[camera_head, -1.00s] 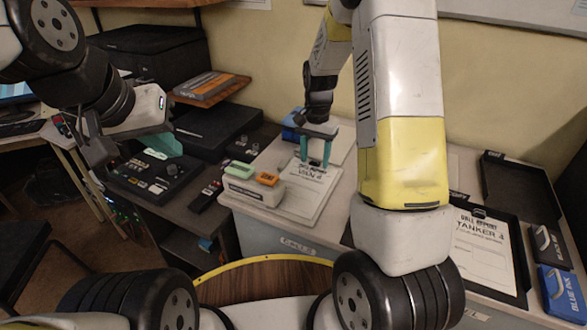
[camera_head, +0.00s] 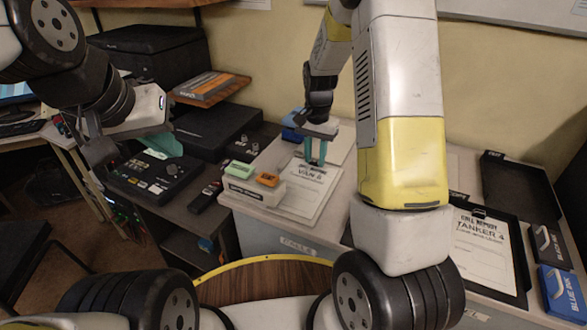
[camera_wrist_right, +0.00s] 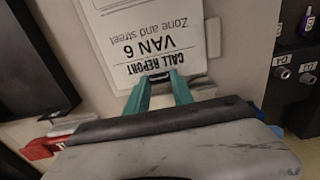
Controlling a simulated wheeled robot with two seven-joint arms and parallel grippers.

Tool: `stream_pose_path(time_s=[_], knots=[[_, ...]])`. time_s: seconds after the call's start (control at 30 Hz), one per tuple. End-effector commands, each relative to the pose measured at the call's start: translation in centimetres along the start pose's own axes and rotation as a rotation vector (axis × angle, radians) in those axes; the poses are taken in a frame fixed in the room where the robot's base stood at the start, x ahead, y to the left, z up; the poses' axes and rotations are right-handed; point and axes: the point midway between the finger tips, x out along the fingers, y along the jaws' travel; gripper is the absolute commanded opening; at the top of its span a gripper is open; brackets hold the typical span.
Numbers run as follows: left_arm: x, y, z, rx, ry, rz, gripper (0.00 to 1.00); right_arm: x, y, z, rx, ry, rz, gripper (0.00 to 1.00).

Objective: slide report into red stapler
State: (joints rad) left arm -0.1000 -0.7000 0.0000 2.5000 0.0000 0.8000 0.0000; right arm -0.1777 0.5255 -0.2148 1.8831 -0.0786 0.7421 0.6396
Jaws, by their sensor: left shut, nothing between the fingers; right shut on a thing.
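The call report (camera_head: 306,192) marked VAN 6 is a white printed sheet lying flat on the light counter. In the right wrist view the report (camera_wrist_right: 148,28) has its headed edge toward my fingers. My right gripper (camera_head: 316,162) has its teal fingers at that edge, shut on a small dark clip (camera_wrist_right: 158,77) there. A red piece (camera_wrist_right: 40,148), perhaps the red stapler, shows at the lower left of the wrist view, mostly hidden by my gripper. I cannot make out a red stapler in the head view. My left gripper (camera_head: 165,143) is shut and empty above the dark console.
A white box with green (camera_head: 240,170) and orange (camera_head: 268,180) pieces stands left of the report. A blue object (camera_head: 291,132) is behind.

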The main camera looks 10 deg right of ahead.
Motion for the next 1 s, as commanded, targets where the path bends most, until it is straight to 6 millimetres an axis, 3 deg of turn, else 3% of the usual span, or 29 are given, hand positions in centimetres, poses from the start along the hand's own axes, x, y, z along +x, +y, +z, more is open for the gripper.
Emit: stream_pose_path(time_s=[0.27, 1.0], knots=[[0.0, 0.0, 0.0, 0.0, 0.0, 0.0, 0.0, -0.1, 0.2, 0.0, 0.0, 0.001, -0.001, 0.0], [0.0, 0.0, 0.0, 0.0, 0.0, 0.0, 0.0, -0.1, 3.9, 0.0, 0.001, 0.001, 0.0, 0.0]])
